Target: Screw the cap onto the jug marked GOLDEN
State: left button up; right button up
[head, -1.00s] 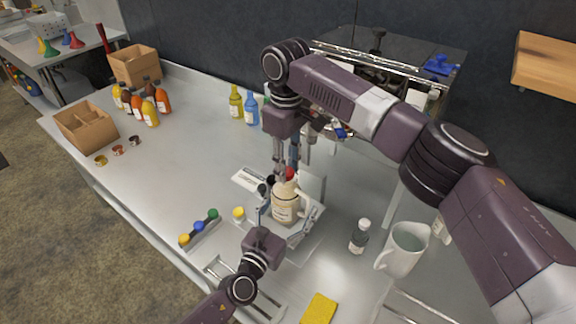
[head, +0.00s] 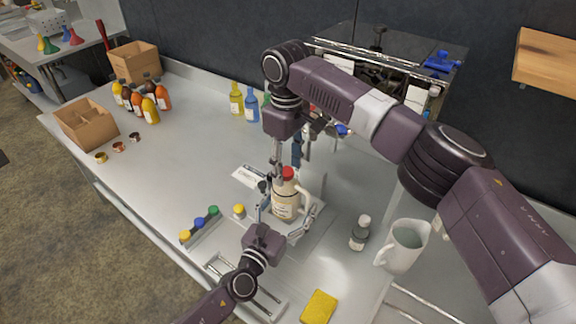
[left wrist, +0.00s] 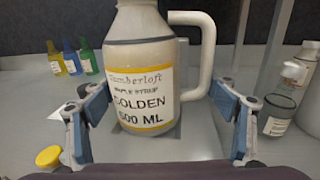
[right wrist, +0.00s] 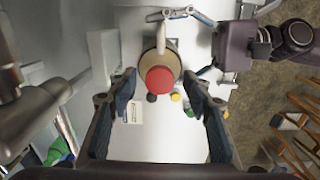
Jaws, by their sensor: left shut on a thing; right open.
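The jug marked GOLDEN (head: 284,204) stands upright on the counter, cream-coloured with a handle on its right. Its label (left wrist: 142,98) faces the left wrist camera. A red cap (head: 288,172) sits on the jug's mouth; the right wrist view shows the cap (right wrist: 160,80) from above. I cannot tell how tight its thread is. My left gripper (head: 284,213) is shut around the jug's lower body, one finger on each side. My right gripper (head: 288,155) points down just above the cap. Its fingers are open, one on each side of the cap with gaps between.
A loose yellow cap (head: 238,210) and a rack of coloured caps (head: 199,222) lie left of the jug. The counter's left middle is clear.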

jog(key=shift+r, duration=0.1)
jog(key=shift+r, duration=2.15)
jog(key=shift+c, duration=0.5)
jog(key=n, duration=0.5)
jog(key=shift+r, duration=0.4)
jog(key=n, duration=0.3)
jog(key=r+n, duration=0.1)
jog(key=n, duration=0.1)
jog(key=shift+n, duration=0.4)
jog(key=n, duration=0.5)
jog(key=shift+a+r+n, duration=0.1)
jog(key=shift+r+n, duration=0.2)
jog(key=shift+r, duration=0.05)
jog(key=n, duration=0.3)
jog(key=r+n, duration=0.1)
jog(key=n, duration=0.2)
